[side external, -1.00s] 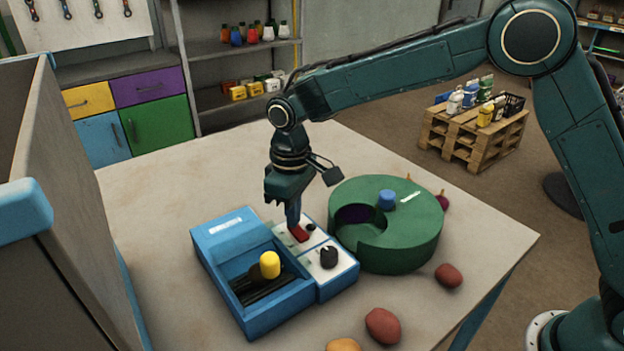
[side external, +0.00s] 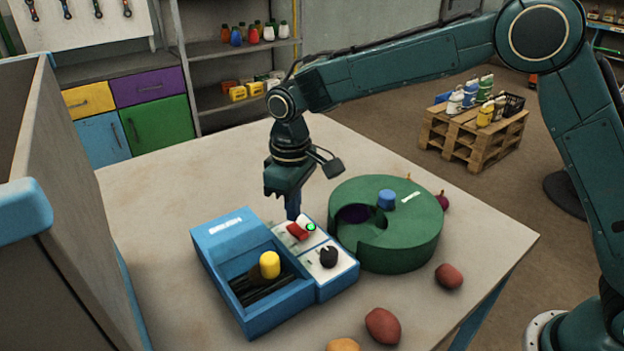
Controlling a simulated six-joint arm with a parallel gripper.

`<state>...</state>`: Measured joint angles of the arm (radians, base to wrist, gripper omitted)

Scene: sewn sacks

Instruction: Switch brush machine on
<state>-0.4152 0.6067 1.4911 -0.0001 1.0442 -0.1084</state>
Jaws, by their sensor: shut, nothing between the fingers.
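The brush machine (side external: 236,231) is a blue box on the table, with a label on its back rim and an open bay holding dark bristles and a yellow knob (side external: 270,265). Its white panel at the right carries a red switch (side external: 297,231), a small lamp glowing green (side external: 311,227) and a black dial (side external: 328,257). My gripper (side external: 293,216) points down just above and behind the red switch. Its fingers are shut with nothing between them. I cannot tell whether the fingertips still touch the switch.
A green round container (side external: 400,235) with a blue knob (side external: 386,199) stands close to the right of the machine. Red potatoes (side external: 382,326) and an orange item (side external: 343,345) lie at the front. A large box (side external: 60,200) stands at the left. The table's back left is clear.

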